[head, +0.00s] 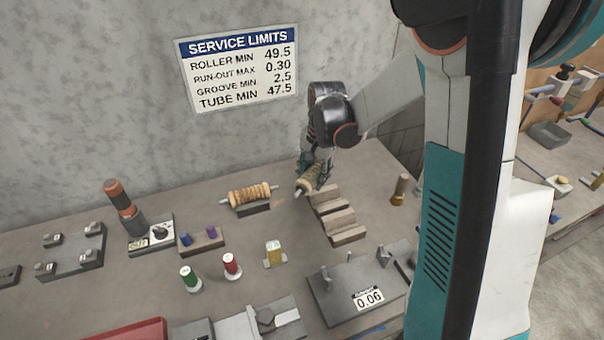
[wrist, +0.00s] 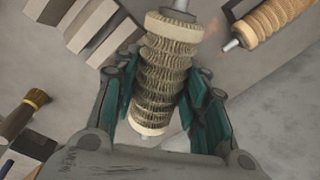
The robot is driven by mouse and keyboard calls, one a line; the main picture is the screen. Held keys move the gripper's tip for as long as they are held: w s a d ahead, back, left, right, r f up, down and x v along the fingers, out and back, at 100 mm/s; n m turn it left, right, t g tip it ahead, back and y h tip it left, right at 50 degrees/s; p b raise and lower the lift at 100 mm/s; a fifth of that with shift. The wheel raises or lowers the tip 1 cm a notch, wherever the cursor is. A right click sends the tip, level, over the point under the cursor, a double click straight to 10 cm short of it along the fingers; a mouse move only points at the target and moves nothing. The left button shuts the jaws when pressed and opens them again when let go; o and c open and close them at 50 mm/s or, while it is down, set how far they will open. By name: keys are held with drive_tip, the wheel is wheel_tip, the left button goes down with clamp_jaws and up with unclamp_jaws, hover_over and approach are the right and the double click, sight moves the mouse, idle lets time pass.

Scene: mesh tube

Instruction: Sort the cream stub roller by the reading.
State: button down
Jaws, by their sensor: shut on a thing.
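My gripper (head: 316,166) is shut on a cream ribbed roller (head: 308,182) with a grey metal shaft end. In the wrist view the green fingers of my gripper (wrist: 163,90) press on both sides of the roller (wrist: 170,62), which lies lengthwise between them. It is held over the bench, left of the grey-brown notched blocks (head: 338,216). The gauge plate (head: 335,290) at the front has upright posts, and its display (head: 368,298) reads 0.06. The wall sign (head: 237,68) lists roller min 49.5, run-out max 0.30, groove min 2.5 and tube min 47.5.
A second, tan roller (head: 250,193) rests on a dark stand left of my gripper. A brush (head: 400,188) stands right of the blocks.

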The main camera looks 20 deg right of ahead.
drive_tip(key=s+d+r+m+p, duration=0.1)
drive_tip(key=d+r+m+p, duration=0.1)
drive_tip(key=d+m, duration=0.4)
drive_tip(key=shift+m+t+h, duration=0.3)
drive_tip(key=shift+m+h, duration=0.1)
drive_tip(key=shift+m, duration=0.2)
drive_tip(key=shift+s+a+f+b, duration=0.1)
drive_tip(key=shift+a+f+b, duration=0.15)
drive_tip(key=shift+f+b, duration=0.9)
drive_tip(key=shift+s+a+f+b, duration=0.1)
drive_tip(key=shift+a+f+b, duration=0.15)
drive_tip(key=shift+f+b, duration=0.9)
drive_tip(key=shift+a+f+b, duration=0.25)
drive_tip(key=shift+f+b, duration=0.3)
drive_tip(key=shift+f, duration=1.15)
drive_tip(key=shift+f+b, duration=0.55)
drive_tip(key=shift+b, duration=0.05)
drive_tip(key=c, duration=0.9)
unclamp_jaws()
